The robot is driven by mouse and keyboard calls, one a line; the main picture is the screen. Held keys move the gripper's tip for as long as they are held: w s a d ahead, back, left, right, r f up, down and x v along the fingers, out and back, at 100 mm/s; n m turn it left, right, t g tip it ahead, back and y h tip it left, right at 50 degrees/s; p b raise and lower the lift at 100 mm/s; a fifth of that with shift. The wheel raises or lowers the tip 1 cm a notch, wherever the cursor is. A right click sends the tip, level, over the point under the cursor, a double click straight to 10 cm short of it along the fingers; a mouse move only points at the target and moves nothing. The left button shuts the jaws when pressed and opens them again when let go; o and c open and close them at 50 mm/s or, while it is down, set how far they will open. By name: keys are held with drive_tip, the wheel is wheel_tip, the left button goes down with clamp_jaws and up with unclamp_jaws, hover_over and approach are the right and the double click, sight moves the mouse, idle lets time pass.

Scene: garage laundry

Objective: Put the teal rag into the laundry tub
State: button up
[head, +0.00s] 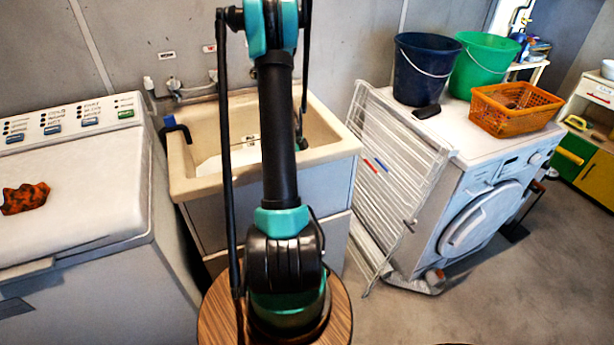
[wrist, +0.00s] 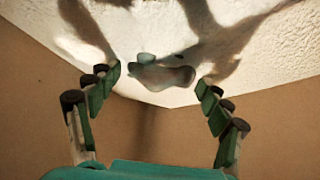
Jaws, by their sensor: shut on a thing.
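The beige laundry tub (head: 180,160) stands behind my arm in the head view, between two machines. My arm reaches over it and hides part of its basin. A small dark and teal part of my gripper (head: 302,143) shows inside the tub's outline. In the wrist view my gripper (wrist: 160,80) has its fingers apart on either side of a small grey-teal shape, which I take for the teal rag (wrist: 165,76). Contact at the fingertips is hard to see. Behind it are a pale textured surface and brown walls. The rag is not clearly visible in the head view.
An orange patterned cloth (head: 25,198) lies on the left machine (head: 75,220). A white drying rack (head: 390,170) leans by the right washer (head: 480,210). On that washer are a blue bucket (head: 425,68), a green bucket (head: 482,65) and an orange basket (head: 515,108). A tap (head: 175,88) is behind the tub.

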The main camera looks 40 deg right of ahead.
drive_tip(key=shift+f, duration=0.45)
drive_tip(key=shift+f, duration=0.1)
drive_tip(key=o, duration=1.1)
drive_tip(key=shift+o, duration=0.2)
drive_tip(key=v, duration=1.2)
